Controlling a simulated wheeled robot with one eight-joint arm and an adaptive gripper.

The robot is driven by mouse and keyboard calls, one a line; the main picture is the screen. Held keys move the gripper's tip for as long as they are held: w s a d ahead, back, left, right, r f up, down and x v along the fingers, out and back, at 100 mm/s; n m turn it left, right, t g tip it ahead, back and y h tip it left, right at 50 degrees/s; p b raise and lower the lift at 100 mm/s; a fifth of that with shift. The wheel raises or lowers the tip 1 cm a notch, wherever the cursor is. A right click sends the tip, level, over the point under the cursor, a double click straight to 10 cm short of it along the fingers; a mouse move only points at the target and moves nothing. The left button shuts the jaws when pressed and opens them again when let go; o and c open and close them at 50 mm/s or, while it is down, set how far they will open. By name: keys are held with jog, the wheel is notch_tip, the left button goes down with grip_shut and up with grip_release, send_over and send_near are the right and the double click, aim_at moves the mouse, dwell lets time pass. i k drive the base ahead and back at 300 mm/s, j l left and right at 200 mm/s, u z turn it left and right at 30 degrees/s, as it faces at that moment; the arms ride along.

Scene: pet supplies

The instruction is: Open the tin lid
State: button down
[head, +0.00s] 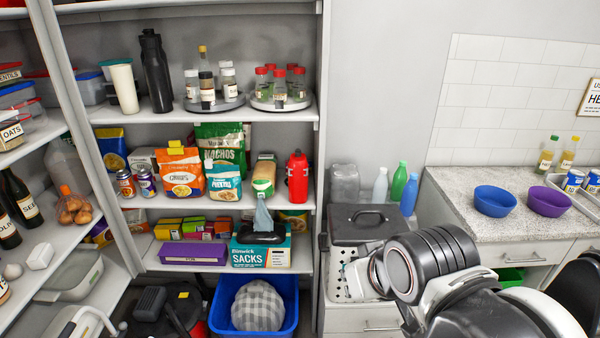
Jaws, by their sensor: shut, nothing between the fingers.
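Green (398,182) and blue (409,195) bottles stand behind the lid's right side, near a clear container (345,183). Purple (549,202) and blue (494,201) bowls are on the right counter. A blue bin (222,322) is lower left.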

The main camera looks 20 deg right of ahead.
aim_at(350, 224)
jog(key=z, duration=0.65)
jog(key=i+j, duration=0.25)
jog(key=i, duration=0.15)
jog(key=i+j+u, duration=0.1)
jog(key=i+j, duration=0.2)
jog(key=i, duration=0.15)
